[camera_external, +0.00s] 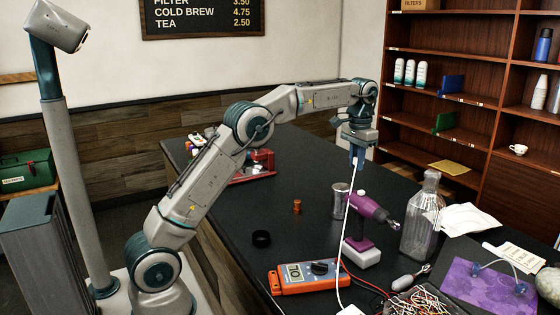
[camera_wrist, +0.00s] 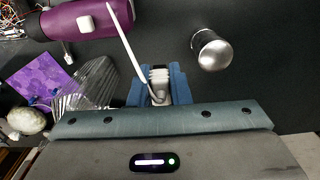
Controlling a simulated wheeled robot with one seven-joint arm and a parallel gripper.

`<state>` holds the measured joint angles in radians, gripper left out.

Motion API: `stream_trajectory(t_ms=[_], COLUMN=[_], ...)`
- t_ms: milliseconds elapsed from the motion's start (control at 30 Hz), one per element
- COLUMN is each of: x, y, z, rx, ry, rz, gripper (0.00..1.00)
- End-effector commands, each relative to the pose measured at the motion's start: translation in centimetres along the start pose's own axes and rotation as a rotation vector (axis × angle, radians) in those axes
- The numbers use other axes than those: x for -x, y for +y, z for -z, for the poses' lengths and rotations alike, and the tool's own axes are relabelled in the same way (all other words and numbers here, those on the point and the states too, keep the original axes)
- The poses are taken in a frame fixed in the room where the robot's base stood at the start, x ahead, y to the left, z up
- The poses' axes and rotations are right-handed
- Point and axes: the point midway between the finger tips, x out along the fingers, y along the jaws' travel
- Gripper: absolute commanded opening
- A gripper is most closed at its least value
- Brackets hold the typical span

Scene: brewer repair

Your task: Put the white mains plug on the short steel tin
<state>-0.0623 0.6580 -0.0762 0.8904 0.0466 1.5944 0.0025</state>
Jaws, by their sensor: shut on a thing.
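My gripper (camera_external: 357,158) is shut on the white mains plug and holds it above the dark bench. In the wrist view the plug (camera_wrist: 157,84) sits between the blue fingers of my gripper (camera_wrist: 156,92). Its white cord (camera_external: 352,190) hangs down to the bench; in the external view the plug itself is mostly hidden by the fingers. A steel tin (camera_external: 339,205) stands upright on the bench, below and a little left of my gripper. In the wrist view the tin (camera_wrist: 211,50) is right of the plug, apart from it, with its lid bare.
A purple drill (camera_external: 368,208) stands close beside the tin, and a glass bottle (camera_external: 420,220) is right of it. An orange multimeter (camera_external: 308,276), a black ring (camera_external: 261,239) and a copper-coloured piece (camera_external: 297,206) lie nearby. Bench left of the tin is mostly clear.

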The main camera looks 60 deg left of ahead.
Motion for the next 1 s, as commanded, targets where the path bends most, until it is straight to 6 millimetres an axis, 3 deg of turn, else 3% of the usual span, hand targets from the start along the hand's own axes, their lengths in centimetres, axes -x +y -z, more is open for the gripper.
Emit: stream_trajectory(t_ms=[167,400,600,767,1000], x=[-1.3,-4.5,-6.5,-7.4,-10.6], y=[-1.8,-6.9,-10.0,-10.9,-10.9], z=[0.6,2.6,3.8,4.2,4.1], rx=[0.004,0.003,0.002,-0.001,-0.001], ry=[-0.002,-0.003,-0.001,0.0,-0.002], rz=[0.0,-0.001,-0.001,-0.001,-0.001], gripper=[0.0,0.0,0.0,0.0,0.0])
